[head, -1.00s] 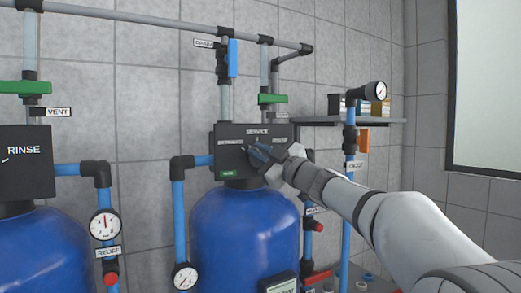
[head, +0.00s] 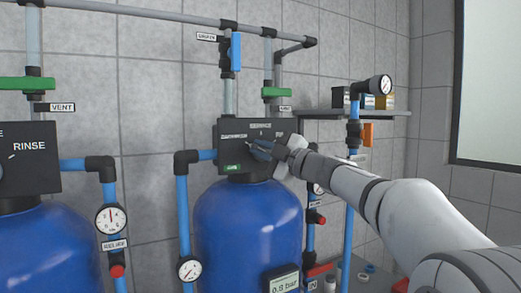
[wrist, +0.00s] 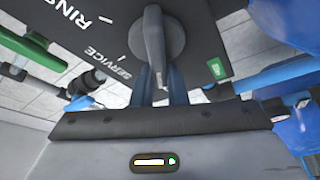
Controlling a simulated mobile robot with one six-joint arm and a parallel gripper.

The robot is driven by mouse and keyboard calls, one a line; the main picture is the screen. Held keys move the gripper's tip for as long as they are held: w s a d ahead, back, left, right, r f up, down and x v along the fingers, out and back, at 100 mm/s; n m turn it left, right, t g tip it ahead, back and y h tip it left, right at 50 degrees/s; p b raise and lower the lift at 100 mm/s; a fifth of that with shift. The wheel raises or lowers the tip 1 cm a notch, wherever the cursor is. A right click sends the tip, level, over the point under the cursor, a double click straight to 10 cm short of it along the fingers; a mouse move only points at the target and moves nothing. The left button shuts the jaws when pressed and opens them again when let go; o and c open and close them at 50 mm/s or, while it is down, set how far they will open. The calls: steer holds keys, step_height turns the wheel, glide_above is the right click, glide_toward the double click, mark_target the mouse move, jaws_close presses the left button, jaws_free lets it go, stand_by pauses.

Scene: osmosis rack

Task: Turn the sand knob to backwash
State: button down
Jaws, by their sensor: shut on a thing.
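The sand valve head (head: 229,128) is a dark box on top of the blue tank, with SERVICE at its top, a label at its left that looks like BACKWASH, and a label at its right. My gripper (head: 260,149) is at the front of this box. In the wrist view, the grey knob (wrist: 156,40) has a raised handle, and the two blue fingers of my gripper (wrist: 161,84) are shut on its lower end. The SERVICE and RINSE labels show left of the knob there. The handle points away from both; the label behind my gripper is hidden.
The blue tank (head: 248,225) stands below the box. Blue pipes with gauges (head: 189,270) run beside it. A second valve box (head: 28,165) reads RINSE at the left. A shelf (head: 355,113) with small boxes is at the right. A blue-handled valve (head: 236,53) is above.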

steer(key=shift+w+f, duration=0.1)
steer(key=shift+f, duration=0.2)
steer(key=c, duration=1.4)
jaws_free()
steer(key=shift+r, duration=0.2)
steer(key=shift+c, duration=0.2)
steer(key=b+v, duration=0.2)
steer(key=v, duration=0.6)
steer(key=shift+a, duration=0.15)
